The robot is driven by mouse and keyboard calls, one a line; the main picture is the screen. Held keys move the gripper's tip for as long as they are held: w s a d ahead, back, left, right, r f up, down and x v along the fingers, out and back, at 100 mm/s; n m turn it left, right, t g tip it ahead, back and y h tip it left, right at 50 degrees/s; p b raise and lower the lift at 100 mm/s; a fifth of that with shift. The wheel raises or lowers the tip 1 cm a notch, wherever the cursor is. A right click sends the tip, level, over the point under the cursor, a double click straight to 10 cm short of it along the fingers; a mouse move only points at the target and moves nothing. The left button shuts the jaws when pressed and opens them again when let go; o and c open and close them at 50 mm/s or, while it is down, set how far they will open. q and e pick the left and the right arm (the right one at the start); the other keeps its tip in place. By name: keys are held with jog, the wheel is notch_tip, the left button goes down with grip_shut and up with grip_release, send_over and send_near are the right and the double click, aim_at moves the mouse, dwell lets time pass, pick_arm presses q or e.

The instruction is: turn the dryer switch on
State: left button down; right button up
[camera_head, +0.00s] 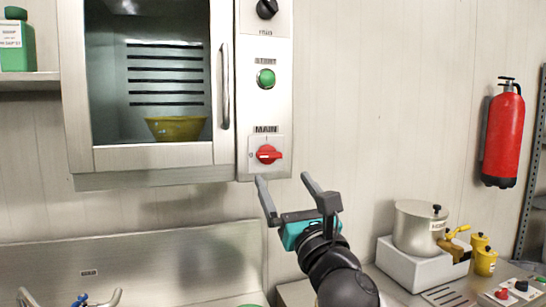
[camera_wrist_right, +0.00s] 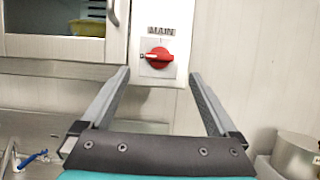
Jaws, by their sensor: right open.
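The dryer (camera_head: 152,163) is a steel cabinet on the wall with a glass door and a control panel on its right side. A red rotary switch (camera_head: 268,154) labelled MAIN sits low on that panel, and it also shows in the right wrist view (camera_wrist_right: 158,57). Its handle lies roughly horizontal. A green START button (camera_head: 266,78) is above it, and a black knob (camera_head: 267,9) is at the top. My right gripper (camera_head: 285,180) is open and empty, just below the red switch, with its fingers pointing up toward it. My left gripper is not in view.
A yellow bowl (camera_head: 176,128) is inside the dryer. A steel pot (camera_head: 420,226) stands on a white block at the lower right. A red fire extinguisher (camera_head: 503,135) hangs on the right wall. A sink with taps (camera_head: 68,299) is at the lower left. The wall between is clear.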

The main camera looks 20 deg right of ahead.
aim_at(271, 158)
jog(key=p+x, duration=0.1)
jog(key=x, duration=0.6)
jog(key=shift+w+r, duration=0.15)
jog(key=shift+w, duration=0.25)
jog(key=shift+c, duration=0.3)
jog(key=c, duration=1.3)
